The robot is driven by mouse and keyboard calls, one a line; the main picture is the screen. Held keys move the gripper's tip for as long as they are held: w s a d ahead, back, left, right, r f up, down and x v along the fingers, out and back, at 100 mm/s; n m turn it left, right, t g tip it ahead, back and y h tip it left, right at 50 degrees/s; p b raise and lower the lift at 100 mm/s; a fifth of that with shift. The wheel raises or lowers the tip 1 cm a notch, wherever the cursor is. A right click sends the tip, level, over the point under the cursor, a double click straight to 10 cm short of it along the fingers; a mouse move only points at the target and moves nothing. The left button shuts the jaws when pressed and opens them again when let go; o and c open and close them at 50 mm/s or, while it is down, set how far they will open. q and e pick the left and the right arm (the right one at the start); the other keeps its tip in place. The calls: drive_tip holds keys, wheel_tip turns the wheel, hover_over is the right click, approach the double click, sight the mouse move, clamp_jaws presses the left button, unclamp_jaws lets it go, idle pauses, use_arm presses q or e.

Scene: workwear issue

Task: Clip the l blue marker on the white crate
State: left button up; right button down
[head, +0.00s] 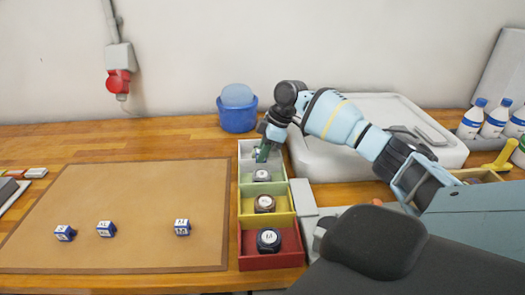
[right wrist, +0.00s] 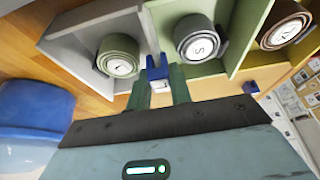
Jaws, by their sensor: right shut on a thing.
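Three blue markers lie on the brown mat: left (head: 65,233), middle (head: 106,229) and right (head: 182,227). My left gripper is not in view.
The green, yellow (head: 243,203) and red (head: 250,262) crates continue towards me. Each crate holds a labelled roll, such as the one in the white crate (right wrist: 118,55). A blue tub (head: 238,118) stands behind left. A large white bin (head: 375,105) is right. The mat (head: 130,195) is mostly clear.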

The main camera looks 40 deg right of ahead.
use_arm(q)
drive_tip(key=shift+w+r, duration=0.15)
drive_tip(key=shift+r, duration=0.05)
use_arm(e)
drive_tip(key=shift+f, duration=0.4)
drive_tip(key=c, duration=0.8)
unclamp_jaws()
drive_tip(key=shift+r, duration=0.1)
drive_tip(key=shift+r+p, duration=1.65)
drive_tip(key=shift+r, duration=1.8)
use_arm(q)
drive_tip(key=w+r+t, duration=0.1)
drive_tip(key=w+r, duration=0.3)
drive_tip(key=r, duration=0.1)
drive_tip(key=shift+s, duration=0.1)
use_arm(e)
drive_tip(key=shift+f, duration=0.1)
